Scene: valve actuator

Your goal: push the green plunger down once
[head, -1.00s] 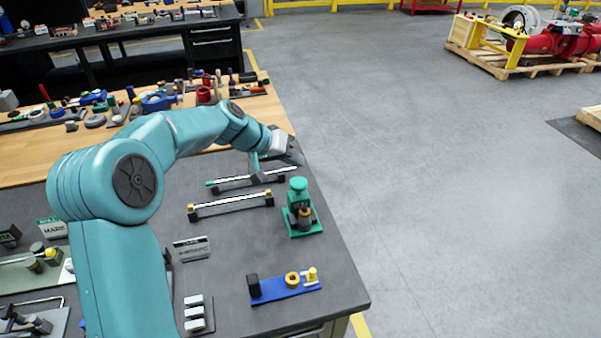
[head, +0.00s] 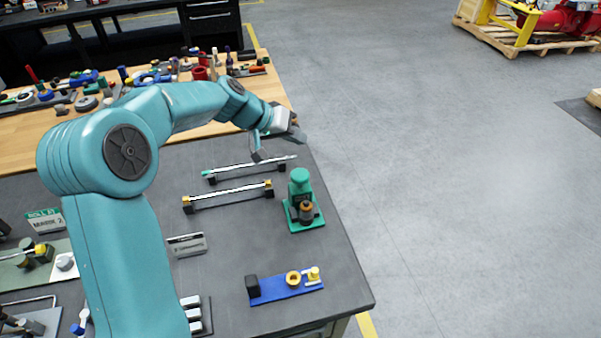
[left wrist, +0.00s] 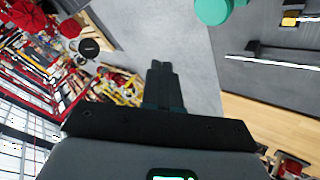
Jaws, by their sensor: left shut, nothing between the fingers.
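The green plunger (head: 300,177) stands upright on its green base near the right edge of the dark bench, with a dark and brown part (head: 306,211) in front of it. In the left wrist view the round green top (left wrist: 213,10) shows at the upper edge, partly cut off. My left gripper (head: 298,136) is shut and empty, beyond and above the plunger in the head view, apart from it. Its closed fingers (left wrist: 160,70) show in the left wrist view, left of and below the green top. My right gripper is not in view.
Two rods on stands (head: 228,196) lie left of the plunger. A blue plate with yellow parts (head: 287,289) lies nearer. A wooden bench top (head: 30,138) with many small tools is at the back left. Open floor (head: 440,180) lies right of the bench.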

